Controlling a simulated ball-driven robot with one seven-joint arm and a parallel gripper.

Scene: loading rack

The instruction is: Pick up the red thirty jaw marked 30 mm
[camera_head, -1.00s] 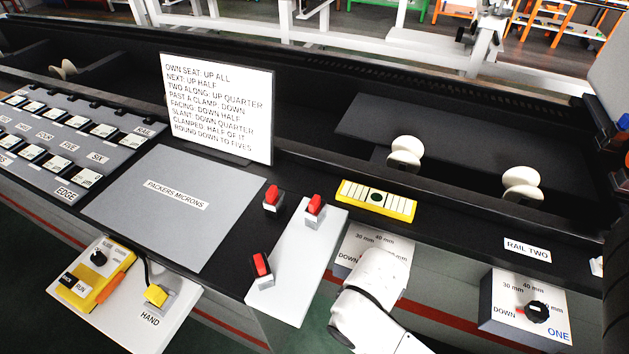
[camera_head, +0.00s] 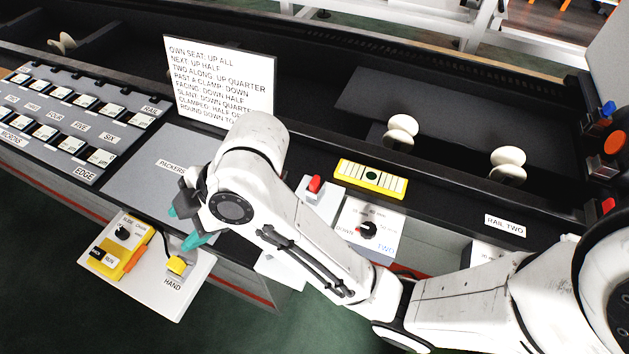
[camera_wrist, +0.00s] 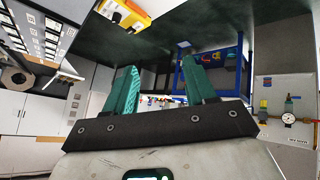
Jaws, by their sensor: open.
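One red-topped jaw (camera_head: 315,184) stands on the far end of a pale strip (camera_head: 318,212) in the head view. No 30 mm marking is readable on it. My arm covers the middle of the strip and the places of two other red-topped pieces. My gripper (camera_head: 187,226) is open and empty, above the front edge by the grey packers plate, left of the strip and apart from the visible jaw. In the wrist view, its two teal fingers (camera_wrist: 162,88) stand apart with only distant background between them, and no jaw shows there.
A white sign (camera_head: 222,80) stands behind my arm. A yellow hand control panel (camera_head: 120,245) lies below my gripper. A yellow level (camera_head: 371,178) and a dial box marked TWO (camera_head: 366,230) are right of the strip. Label keys (camera_head: 60,115) fill the left.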

